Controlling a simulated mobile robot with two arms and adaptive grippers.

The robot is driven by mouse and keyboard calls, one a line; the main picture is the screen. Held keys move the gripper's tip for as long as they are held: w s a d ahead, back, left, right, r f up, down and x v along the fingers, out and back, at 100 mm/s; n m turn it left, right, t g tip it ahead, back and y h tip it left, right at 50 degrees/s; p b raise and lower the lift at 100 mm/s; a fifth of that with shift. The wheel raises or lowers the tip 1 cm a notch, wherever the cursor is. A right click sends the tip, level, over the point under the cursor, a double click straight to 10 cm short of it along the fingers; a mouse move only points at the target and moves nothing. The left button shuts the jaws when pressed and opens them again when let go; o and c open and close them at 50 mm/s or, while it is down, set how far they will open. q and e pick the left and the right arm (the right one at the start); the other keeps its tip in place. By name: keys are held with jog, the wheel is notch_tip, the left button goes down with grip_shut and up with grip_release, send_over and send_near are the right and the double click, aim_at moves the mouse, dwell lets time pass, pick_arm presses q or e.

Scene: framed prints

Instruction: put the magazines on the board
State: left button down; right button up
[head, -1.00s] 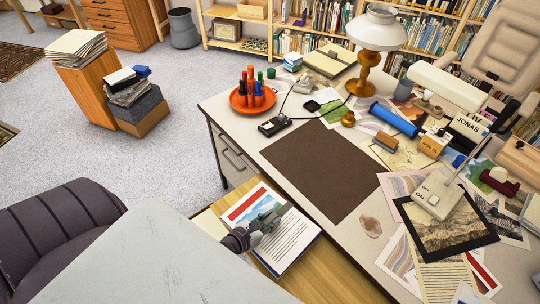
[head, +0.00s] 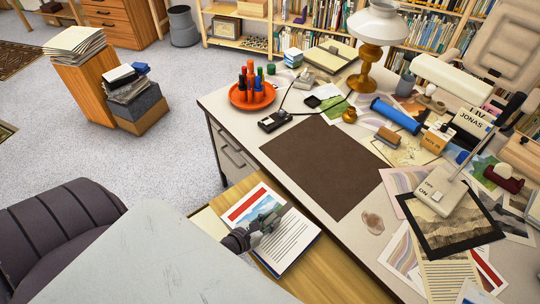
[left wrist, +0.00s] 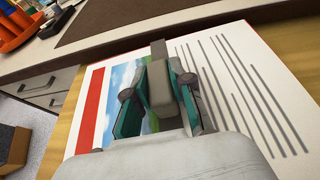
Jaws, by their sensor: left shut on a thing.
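The magazines (head: 290,241) lie flat at the desk's near side, on a pale wooden board (head: 325,273). The top cover has a red band, a picture and grey text lines; a blue edge shows beneath it, and how many lie there I cannot tell. A dark brown board-like mat (head: 320,170) lies bare on the desk just beyond. My right gripper is not in view.
The desk (head: 225,105) holds an orange tray of markers (head: 252,95), a black device (head: 274,122), a lamp (head: 370,55) and a blue roll (head: 395,116). Loose prints (head: 450,225) crowd its right side. A dark chair (head: 65,225) stands at left.

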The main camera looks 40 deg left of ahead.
pick_arm(q)
jog(key=shift+f+b, duration=0.3)
jog(key=shift+b, duration=0.1)
jog(key=c, duration=1)
grip_release()
jog(key=shift+o, duration=0.4)
jog(key=shift+s+f, duration=0.1)
jog(key=v, duration=1.2)
